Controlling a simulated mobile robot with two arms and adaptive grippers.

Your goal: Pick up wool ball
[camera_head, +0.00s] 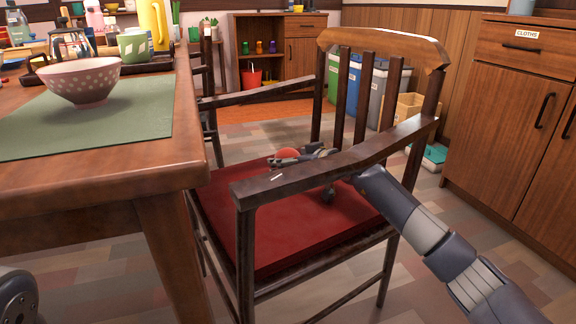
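A round red thing (288,154), which looks like the wool ball, shows just above the chair's armrest, over the red seat cushion (255,222). My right gripper (282,161) reaches past the armrest (365,153) from the right, and its fingers are at the ball's near side. The gripper partly covers the ball, and the armrest hides part of the gripper. I cannot tell whether the fingers are closed on the ball or only beside it. My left gripper is out of view.
The wooden chair's backrest (383,45) rises behind my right gripper. A table (140,165) with a green mat (145,118) and a dotted bowl (82,82) stands at left. Wooden cabinets (510,95) stand at right. Bins (365,88) stand behind the chair. Open tiled floor lies at lower right.

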